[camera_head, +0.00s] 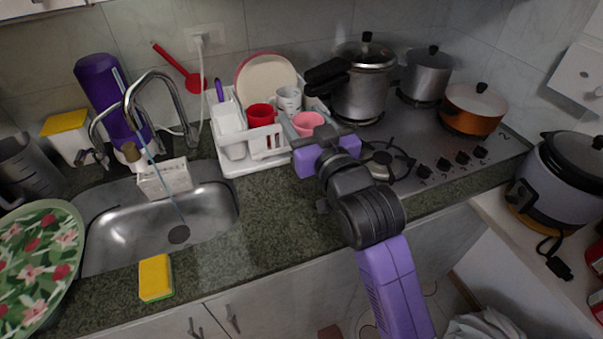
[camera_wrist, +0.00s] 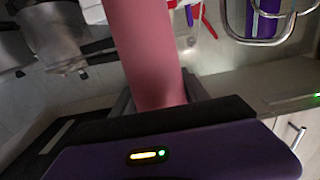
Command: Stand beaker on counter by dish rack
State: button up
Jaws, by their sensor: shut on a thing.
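The pink beaker (camera_head: 307,122) is in my gripper (camera_head: 315,137), just right of the white dish rack (camera_head: 243,168) in the head view. It fills the upper middle of the wrist view (camera_wrist: 145,50), between the two fingers (camera_wrist: 160,100). My gripper is shut on it. The beaker's lower part is hidden behind my gripper in the head view, so I cannot tell whether it touches the counter (camera_head: 262,215). The rack holds a red mug (camera_head: 261,115), a white patterned mug (camera_head: 289,98) and plates (camera_head: 267,78).
The stove (camera_head: 440,140) lies right of my gripper, with a pressure cooker (camera_head: 362,85) close behind. The sink (camera_head: 150,222) with its tap is at the left. A yellow sponge (camera_head: 155,276) lies near the front edge. Counter in front of the rack is clear.

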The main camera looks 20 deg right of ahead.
notch_tip(320, 180, down, 14)
jog(key=shift+f, duration=0.15)
dwell(0.4)
jog(key=shift+f, duration=0.15)
jog(key=o, duration=1.4)
jog(key=shift+c, duration=0.2)
jog(key=shift+s, duration=0.1)
jog(key=s+b, duration=0.2)
jog(key=s, duration=1)
jog(key=shift+r, duration=0.2)
